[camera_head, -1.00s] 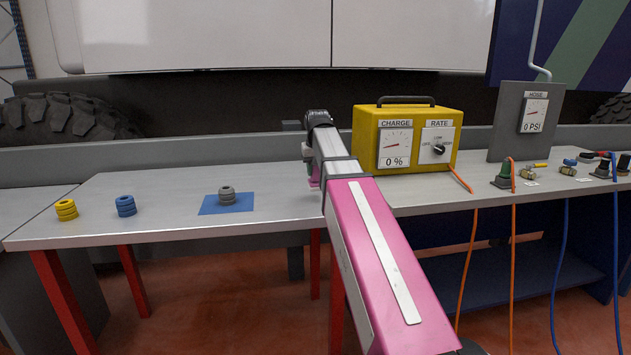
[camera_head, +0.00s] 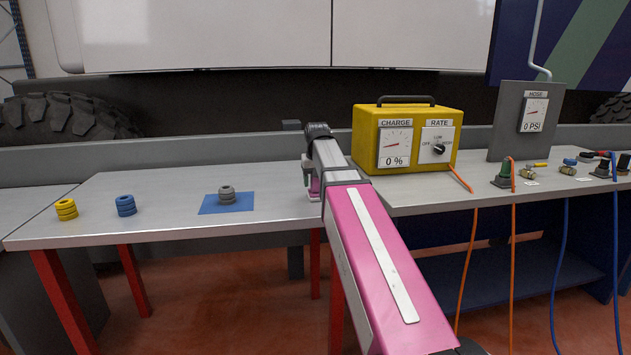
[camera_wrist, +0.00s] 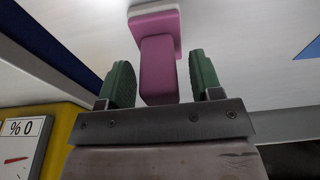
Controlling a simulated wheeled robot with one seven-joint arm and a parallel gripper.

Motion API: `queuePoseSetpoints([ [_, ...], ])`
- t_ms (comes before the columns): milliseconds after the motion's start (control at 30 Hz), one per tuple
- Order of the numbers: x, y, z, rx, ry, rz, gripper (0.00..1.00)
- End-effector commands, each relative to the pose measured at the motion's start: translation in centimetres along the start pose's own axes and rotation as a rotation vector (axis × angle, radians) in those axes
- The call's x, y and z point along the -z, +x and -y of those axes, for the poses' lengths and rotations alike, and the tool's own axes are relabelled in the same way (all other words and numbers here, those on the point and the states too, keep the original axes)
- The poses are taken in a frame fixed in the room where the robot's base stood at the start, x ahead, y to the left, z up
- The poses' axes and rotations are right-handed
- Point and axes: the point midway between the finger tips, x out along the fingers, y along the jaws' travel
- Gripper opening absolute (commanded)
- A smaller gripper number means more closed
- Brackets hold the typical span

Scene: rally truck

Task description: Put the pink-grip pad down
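The pad with its pink grip (camera_wrist: 158,68) shows in the wrist view, with a pink and white base (camera_wrist: 153,18) against the light tabletop. My gripper (camera_wrist: 163,80) has its two green fingers on either side of the grip. A gap shows on the right side and a thinner one on the left, so the fingers look open around it. In the head view the pink grip (camera_head: 315,186) shows low at the tabletop by my gripper (camera_head: 308,172), partly hidden by my arm. The pad's underside is hidden.
The yellow charger box (camera_head: 408,138) stands just right of my arm. A grey ring stack sits on a blue mat (camera_head: 209,206) to the left, with blue (camera_head: 126,206) and yellow (camera_head: 66,210) stacks beyond. The table (camera_head: 165,190) between mat and gripper is clear.

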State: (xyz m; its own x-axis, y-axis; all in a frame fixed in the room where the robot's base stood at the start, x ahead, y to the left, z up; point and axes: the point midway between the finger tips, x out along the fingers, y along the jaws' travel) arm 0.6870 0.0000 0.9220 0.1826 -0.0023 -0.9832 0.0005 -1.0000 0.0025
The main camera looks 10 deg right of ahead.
Motion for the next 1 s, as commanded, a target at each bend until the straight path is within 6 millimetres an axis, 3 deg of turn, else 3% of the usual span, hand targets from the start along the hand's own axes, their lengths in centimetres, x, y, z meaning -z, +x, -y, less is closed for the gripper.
queuePoseSetpoints([
  [267, 0.1, -1.0, 0.0, 0.000, 0.000, -0.001, 0.59],
  [800, 0.1, -9.6, 0.0, 0.000, 0.000, -0.002, 0.59],
  [1000, 0.1, -11.6, 0.0, 0.000, 0.000, -0.001, 0.59],
])
